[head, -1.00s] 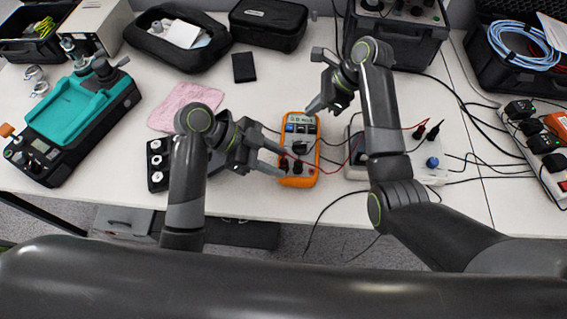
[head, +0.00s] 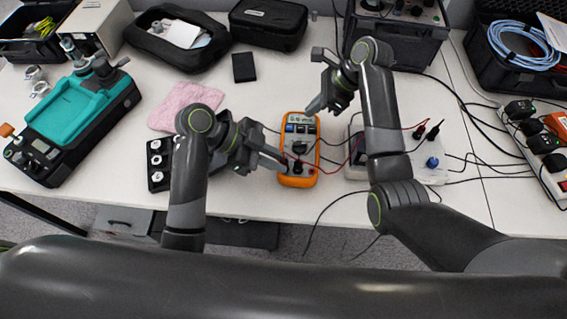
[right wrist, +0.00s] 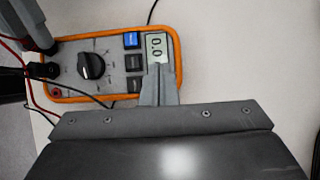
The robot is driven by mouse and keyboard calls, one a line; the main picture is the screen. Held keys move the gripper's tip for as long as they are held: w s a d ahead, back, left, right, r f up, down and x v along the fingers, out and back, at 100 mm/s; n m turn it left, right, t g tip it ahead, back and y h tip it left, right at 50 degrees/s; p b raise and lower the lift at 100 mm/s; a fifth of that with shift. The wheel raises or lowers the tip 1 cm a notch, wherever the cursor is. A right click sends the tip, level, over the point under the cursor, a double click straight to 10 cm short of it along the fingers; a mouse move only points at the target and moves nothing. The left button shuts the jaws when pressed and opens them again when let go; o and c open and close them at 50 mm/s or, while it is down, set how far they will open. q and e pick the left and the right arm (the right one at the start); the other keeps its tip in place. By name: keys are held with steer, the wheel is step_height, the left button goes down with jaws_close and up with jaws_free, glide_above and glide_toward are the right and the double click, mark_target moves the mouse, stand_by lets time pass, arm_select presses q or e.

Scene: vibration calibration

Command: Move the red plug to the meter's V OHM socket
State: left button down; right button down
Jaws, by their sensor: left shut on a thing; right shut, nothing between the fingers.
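The orange multimeter (head: 298,181) lies face up near the table's front edge, its display reading about 0.0. It also shows in the right wrist view (right wrist: 115,70), sockets towards the left. A black plug (right wrist: 42,70) stands in one socket; a red-ringed socket (right wrist: 55,92) beside it is empty. My left gripper (head: 285,162) is shut over the meter's socket end. The red plug is hidden between its fingers, with a red lead (head: 331,162) running from there. My right gripper (head: 313,107) is shut and empty, by the display end; its fingers (right wrist: 160,82) show close.
A white box (head: 436,172) with a blue knob and plugs stands right of the meter. A black switch block (head: 157,161) and a pink cloth (head: 184,105) lie to the left. Loose cables cross the table around the meter.

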steer(key=shift+f, duration=1)
arm_select(q)
steer(key=shift+r, duration=0.75)
stand_by(1.1)
steer(key=shift+r, duration=1.75)
arm_select(e)
step_height(320, 180, up, 9)
stand_by(0.7)
